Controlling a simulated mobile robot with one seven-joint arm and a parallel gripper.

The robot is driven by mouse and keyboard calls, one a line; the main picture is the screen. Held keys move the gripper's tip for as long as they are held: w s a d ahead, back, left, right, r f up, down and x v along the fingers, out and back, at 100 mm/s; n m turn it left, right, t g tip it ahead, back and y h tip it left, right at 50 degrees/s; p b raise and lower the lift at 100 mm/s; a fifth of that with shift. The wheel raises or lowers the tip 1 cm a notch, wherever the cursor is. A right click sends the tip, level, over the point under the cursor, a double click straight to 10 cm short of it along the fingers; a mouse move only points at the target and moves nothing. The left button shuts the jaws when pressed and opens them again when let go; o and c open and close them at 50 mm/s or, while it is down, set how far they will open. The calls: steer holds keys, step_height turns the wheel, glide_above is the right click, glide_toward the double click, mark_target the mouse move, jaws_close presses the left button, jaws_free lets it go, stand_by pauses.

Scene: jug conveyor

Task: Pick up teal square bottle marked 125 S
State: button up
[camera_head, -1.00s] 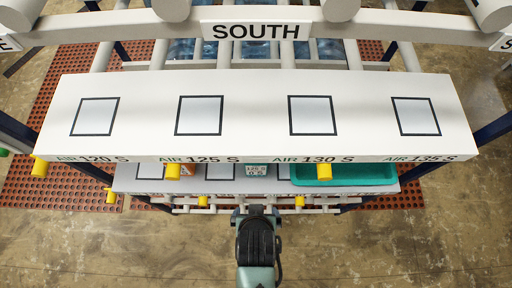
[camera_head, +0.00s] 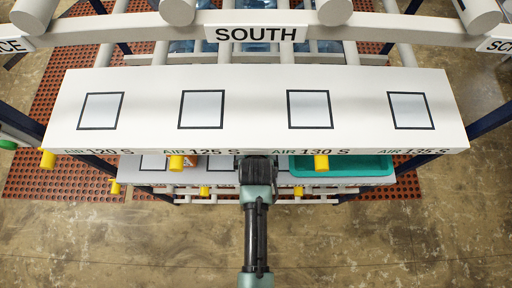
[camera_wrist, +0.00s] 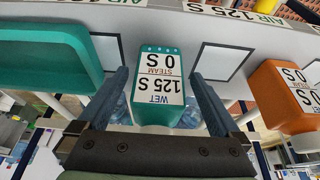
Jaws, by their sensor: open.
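The teal square bottle (camera_wrist: 158,112) marked 125 S stands on the lower shelf, in the middle of the wrist view. Its white label reads WET, 125 S and STEAM, upside down in the picture. My gripper (camera_wrist: 160,76) is open, with one blue-grey finger on each side of the bottle. The fingers reach alongside its body; I cannot tell whether either touches it. In the head view my arm reaches under the upper shelf (camera_head: 255,134), and the bottle and fingertips are hidden.
A teal tray (camera_wrist: 45,50) is left of the bottle in the wrist view; it also shows at right in the head view (camera_head: 345,166). An orange bottle (camera_wrist: 282,98) stands to the right in the wrist view. Yellow knobs (camera_head: 176,162) stick out from the upper shelf's front edge.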

steer(key=shift+x, duration=1.5)
steer(key=c, duration=1.2)
steer(key=shift+r, duration=0.15)
